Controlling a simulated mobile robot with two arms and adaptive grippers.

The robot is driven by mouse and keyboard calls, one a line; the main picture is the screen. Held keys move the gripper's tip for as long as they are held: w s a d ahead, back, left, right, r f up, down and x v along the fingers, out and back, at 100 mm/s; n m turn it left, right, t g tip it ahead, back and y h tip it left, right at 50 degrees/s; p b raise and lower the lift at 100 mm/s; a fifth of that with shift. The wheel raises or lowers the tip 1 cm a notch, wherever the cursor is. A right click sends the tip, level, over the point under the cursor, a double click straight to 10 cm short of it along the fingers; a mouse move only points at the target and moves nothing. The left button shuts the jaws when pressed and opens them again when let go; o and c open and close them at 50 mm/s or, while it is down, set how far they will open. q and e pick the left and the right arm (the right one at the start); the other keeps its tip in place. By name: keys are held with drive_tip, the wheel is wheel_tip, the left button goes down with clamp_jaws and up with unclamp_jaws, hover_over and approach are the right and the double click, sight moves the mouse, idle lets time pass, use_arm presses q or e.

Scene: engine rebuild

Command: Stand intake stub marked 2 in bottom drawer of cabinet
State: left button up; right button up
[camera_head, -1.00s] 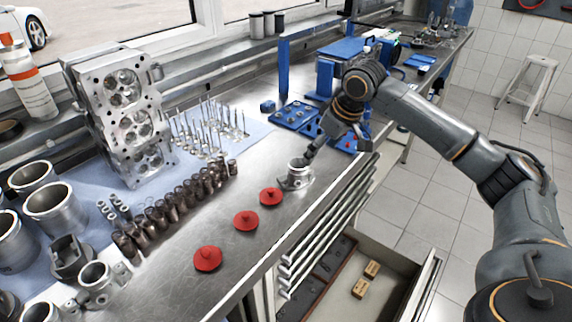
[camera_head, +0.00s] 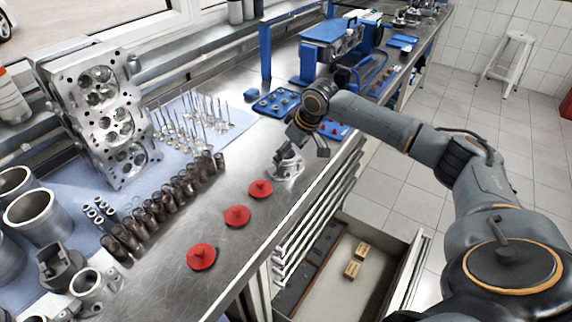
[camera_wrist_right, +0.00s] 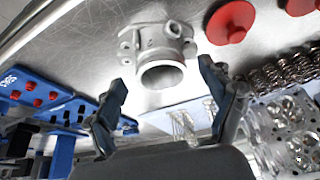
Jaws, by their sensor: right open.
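A silver flanged intake stub (camera_head: 287,169) stands on the steel bench past the row of red caps. In the right wrist view the stub (camera_wrist_right: 158,50) shows its round opening and flange; I cannot read a number on it. My right gripper (camera_head: 299,147) is just above and beside the stub. In the wrist view its open fingers (camera_wrist_right: 162,84) lie to either side of the stub's mouth, with nothing held. My left gripper is not in view.
The drawer also holds two small tan blocks (camera_head: 352,269) and a dark tray (camera_head: 320,250). Three red caps (camera_head: 237,215) lie along the bench's front. Another silver stub-like part (camera_head: 92,287) stands lower left, near cylinder liners. A blue holder (camera_head: 276,102) lies behind the gripper.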

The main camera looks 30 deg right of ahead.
sight(286, 158)
drive_tip(key=shift+x, duration=1.25)
drive_tip(key=shift+w+a+f, duration=0.1)
drive_tip(key=shift+w+f, duration=0.2)
drive_tip(key=shift+f, duration=0.1)
drive_tip(key=shift+c, duration=0.2)
drive_tip(key=shift+s+r, duration=0.1)
drive_tip(key=c, duration=1.4)
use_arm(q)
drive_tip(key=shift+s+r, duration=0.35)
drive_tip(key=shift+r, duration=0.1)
use_arm(e)
drive_tip(key=shift+c, duration=0.3)
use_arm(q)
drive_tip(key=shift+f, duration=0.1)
use_arm(e)
drive_tip(key=shift+r, duration=0.1)
